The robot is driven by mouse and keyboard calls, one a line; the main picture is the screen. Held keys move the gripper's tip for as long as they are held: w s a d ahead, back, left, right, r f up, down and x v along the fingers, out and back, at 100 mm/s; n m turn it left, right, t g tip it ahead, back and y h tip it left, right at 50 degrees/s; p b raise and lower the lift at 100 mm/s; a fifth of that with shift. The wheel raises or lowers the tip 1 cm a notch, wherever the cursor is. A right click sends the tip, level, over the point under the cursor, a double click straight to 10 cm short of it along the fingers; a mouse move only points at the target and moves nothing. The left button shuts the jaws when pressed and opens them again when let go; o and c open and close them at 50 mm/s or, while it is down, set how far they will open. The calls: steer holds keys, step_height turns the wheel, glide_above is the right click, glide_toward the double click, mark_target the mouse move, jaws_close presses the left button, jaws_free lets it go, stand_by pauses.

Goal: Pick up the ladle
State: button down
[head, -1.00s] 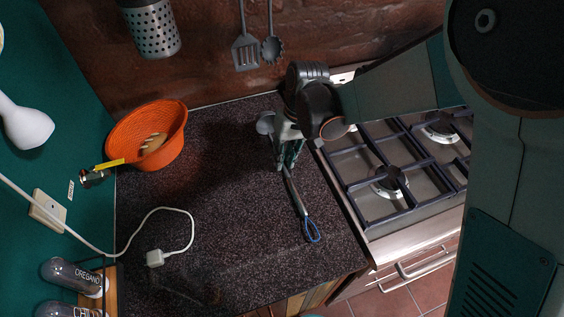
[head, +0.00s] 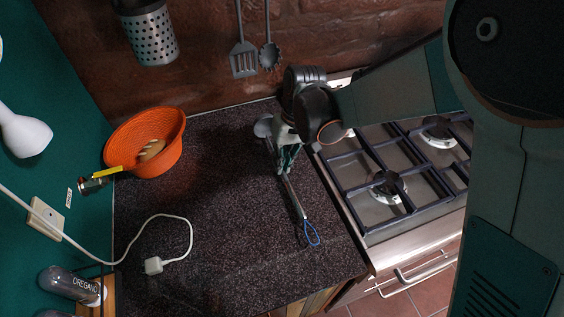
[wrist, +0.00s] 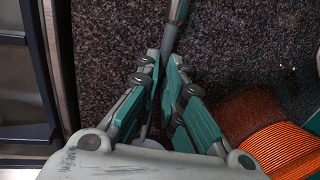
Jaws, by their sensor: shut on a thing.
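The ladle lies across the dark speckled countertop. Its grey bowl (head: 263,127) is at the upper left of my gripper and its handle (head: 296,203) runs down to the right, ending in a blue loop. My gripper (head: 285,163) is shut on the ladle between the bowl and the loop. In the wrist view, the handle (wrist: 176,14) comes out beyond the fingertips (wrist: 168,60), and part of the bowl shows pale between the fingers. The gripped stretch is partly hidden. I cannot tell whether the ladle is clear of the counter.
An orange basket (head: 171,163) stands at the back left of the counter (head: 225,220). A gas stove (head: 372,215) adjoins on the right. A white cable with a plug (head: 153,265) lies at the left. Utensils (head: 243,60) hang on the brick wall. The counter's middle is clear.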

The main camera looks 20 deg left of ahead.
step_height(320, 180, up, 19)
steer(key=p, duration=0.4)
steer(key=shift+s+p, duration=0.15)
steer(key=shift+p, duration=0.25)
steer(key=shift+f, duration=0.2)
